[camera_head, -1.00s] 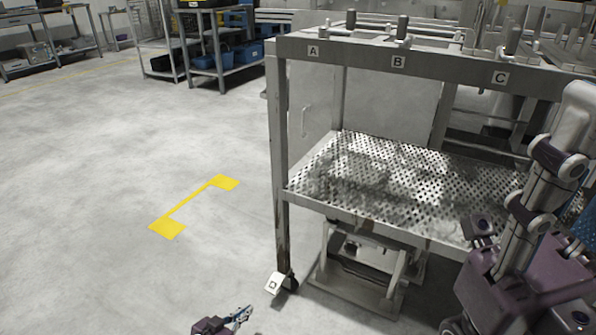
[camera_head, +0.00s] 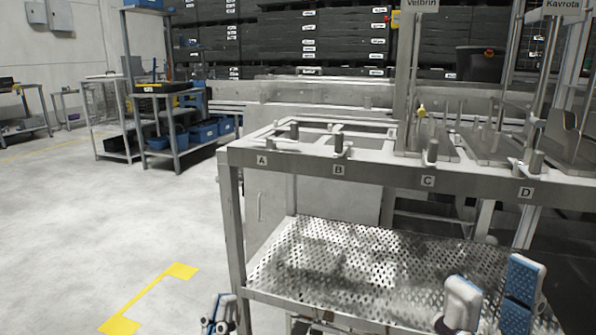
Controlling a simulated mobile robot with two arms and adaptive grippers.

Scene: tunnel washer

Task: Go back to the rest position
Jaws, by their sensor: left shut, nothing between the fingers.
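My left gripper (camera_head: 222,312) shows at the bottom edge of the head view, in front of the left front leg of the steel frame. Its fingers are shut with nothing between them, and the rest of that arm is out of the picture. A white, rounded part of my right arm (camera_head: 462,302) rises at the bottom right. Blue textured pads (camera_head: 522,285) beside it look like part of my right gripper; its fingertips are not clear, so I cannot tell its opening. I see nothing held.
A steel frame (camera_head: 310,168) labelled A to D stands ahead, with a perforated shelf (camera_head: 340,255) below. Shelving with blue bins (camera_head: 205,132) stands at the back left. A yellow floor marking (camera_head: 150,295) lies at left. The floor (camera_head: 90,220) there is clear.

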